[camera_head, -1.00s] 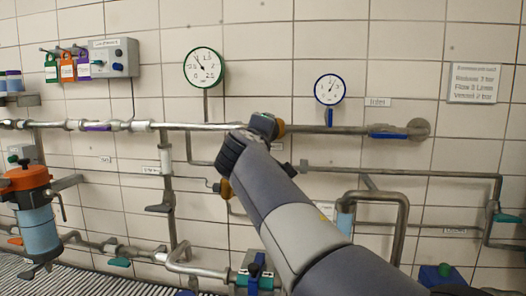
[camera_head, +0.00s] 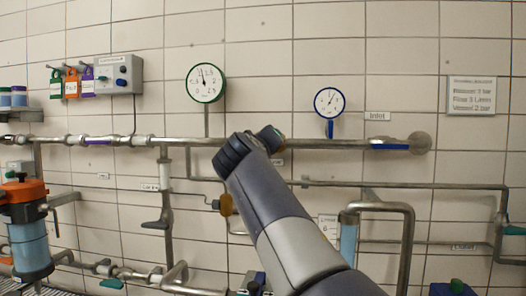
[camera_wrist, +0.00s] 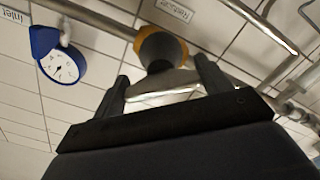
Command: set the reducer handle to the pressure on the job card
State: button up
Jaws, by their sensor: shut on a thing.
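In the wrist view the reducer (camera_wrist: 163,46), a dark and orange rounded body on the pipe, is just beyond my gripper (camera_wrist: 162,74). My fingers are on either side of its grey handle (camera_wrist: 160,84) and shut on it. In the head view my wrist hides most of the reducer and the handle. The green-rimmed gauge (camera_head: 206,83) stands above the pipe on the left; its needle points nearly straight up. The job card (camera_head: 471,96) hangs at the right; its small text is hard to read, the last line looking like "Vessel 2 bar".
A blue-rimmed gauge (camera_head: 329,102) and a blue valve lever (camera_head: 390,146) are right of my arm. An orange-topped vessel (camera_head: 24,225) stands at the left. Pipes run below the main pipe (camera_head: 340,143). A grey control box (camera_head: 118,74) is on the wall.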

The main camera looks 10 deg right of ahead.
jog(key=shift+f, duration=0.1)
jog(key=o, duration=1)
jog(key=b+v, duration=0.1)
jog(key=v, duration=0.9)
jog(key=shift+s+a+b, duration=0.2)
jog(key=shift+s+b, duration=0.15)
jog(key=shift+b, duration=0.05)
